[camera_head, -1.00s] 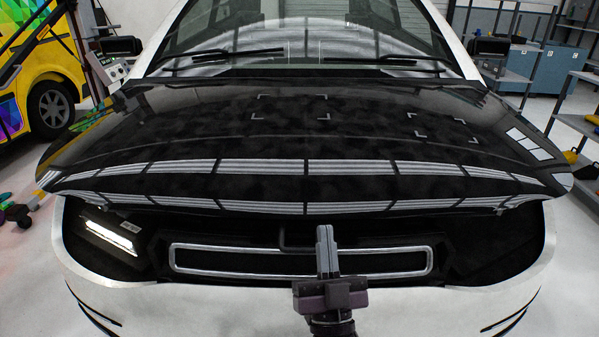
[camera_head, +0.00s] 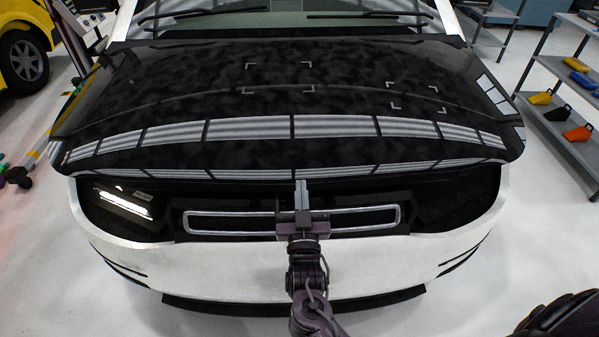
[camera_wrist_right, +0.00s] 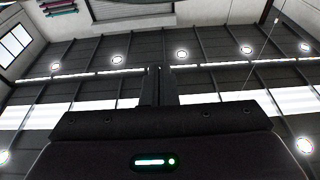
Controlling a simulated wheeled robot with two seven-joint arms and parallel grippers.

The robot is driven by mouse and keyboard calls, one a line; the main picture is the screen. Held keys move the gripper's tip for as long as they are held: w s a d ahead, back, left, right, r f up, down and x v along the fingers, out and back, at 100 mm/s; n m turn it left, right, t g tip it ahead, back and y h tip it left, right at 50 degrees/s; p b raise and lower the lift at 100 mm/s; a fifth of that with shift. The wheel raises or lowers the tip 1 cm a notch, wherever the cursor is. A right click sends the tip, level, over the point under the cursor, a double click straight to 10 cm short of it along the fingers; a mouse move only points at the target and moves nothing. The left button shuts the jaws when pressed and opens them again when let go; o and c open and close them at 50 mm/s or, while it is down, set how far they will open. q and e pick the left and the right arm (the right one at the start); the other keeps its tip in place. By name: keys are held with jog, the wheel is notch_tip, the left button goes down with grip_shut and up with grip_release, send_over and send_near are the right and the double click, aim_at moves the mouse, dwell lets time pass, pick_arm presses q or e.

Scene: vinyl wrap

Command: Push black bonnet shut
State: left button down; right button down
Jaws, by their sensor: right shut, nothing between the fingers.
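The black bonnet (camera_head: 290,95) of the white car fills the middle of the head view. Its front edge stands raised above the car's front, with a dark gap under it. White corner marks lie on its glossy top. My right gripper (camera_head: 302,190) is shut and empty, pointing up in front of the grille opening, its fingertips near the bonnet's front edge. Whether they touch it I cannot tell. In the right wrist view the shut fingers (camera_wrist_right: 158,88) point toward the ceiling. My left gripper is not in view.
The white bumper (camera_head: 220,262) and silver-framed grille (camera_head: 225,223) lie below the bonnet. A yellow vehicle (camera_head: 25,45) is at the far left.

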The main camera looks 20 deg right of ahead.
jog(key=w+d+f+p, duration=0.1)
jog(key=w+f, duration=0.1)
jog(key=w, duration=0.4)
jog(key=shift+w+d+f, duration=0.15)
jog(key=shift+d, duration=0.25)
notch_tip(320, 180, down, 6)
jog(key=b, duration=0.5)
jog(key=shift+f, duration=0.2)
